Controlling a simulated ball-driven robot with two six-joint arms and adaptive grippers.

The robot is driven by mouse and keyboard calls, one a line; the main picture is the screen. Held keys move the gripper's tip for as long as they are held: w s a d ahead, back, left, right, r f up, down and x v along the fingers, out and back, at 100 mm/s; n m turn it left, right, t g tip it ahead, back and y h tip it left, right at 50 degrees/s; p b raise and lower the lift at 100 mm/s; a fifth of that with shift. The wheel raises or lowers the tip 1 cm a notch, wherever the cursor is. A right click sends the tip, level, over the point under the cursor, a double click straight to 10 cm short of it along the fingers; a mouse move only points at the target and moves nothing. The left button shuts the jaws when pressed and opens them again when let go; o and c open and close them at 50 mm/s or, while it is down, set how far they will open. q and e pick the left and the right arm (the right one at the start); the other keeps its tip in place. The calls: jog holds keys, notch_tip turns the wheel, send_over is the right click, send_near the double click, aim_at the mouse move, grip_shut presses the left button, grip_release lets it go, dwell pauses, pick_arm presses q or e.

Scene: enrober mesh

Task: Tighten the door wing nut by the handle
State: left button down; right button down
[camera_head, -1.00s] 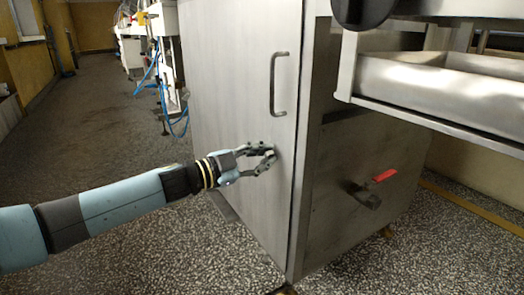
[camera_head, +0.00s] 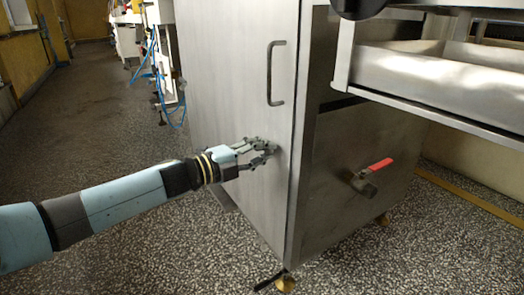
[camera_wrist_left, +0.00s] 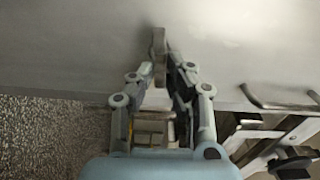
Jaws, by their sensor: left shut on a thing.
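The grey metal cabinet door (camera_head: 225,60) carries a bar handle (camera_head: 270,72). The wing nut (camera_wrist_left: 159,45) stands out from the door in the left wrist view, upright in the picture. My left gripper (camera_head: 271,149) is at the door below the handle, close to its right edge; it also shows in the left wrist view (camera_wrist_left: 161,74). Its fingertips are shut on the wing nut's near part. In the head view the fingers mostly hide the nut. The handle (camera_wrist_left: 275,104) shows at the right in the wrist view. My right gripper is not in view.
A valve with a red lever (camera_head: 377,165) sticks out from the cabinet's right side. A metal tray frame (camera_head: 430,95) overhangs at the upper right. A small foot or caster (camera_head: 286,284) stands by the cabinet's bottom corner. The speckled floor (camera_head: 150,250) at left is clear.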

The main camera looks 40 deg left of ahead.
pick_arm(q)
jog(key=shift+s+f+m, duration=0.15)
jog(key=shift+f+m, duration=0.2)
jog(key=shift+m, duration=0.05)
jog(key=c, duration=1.5)
grip_release()
jog(key=shift+o, duration=0.7)
jog(key=shift+r, duration=0.15)
jog(key=v, duration=1.1)
jog(key=shift+s, duration=0.35)
jog(key=shift+a, duration=0.1)
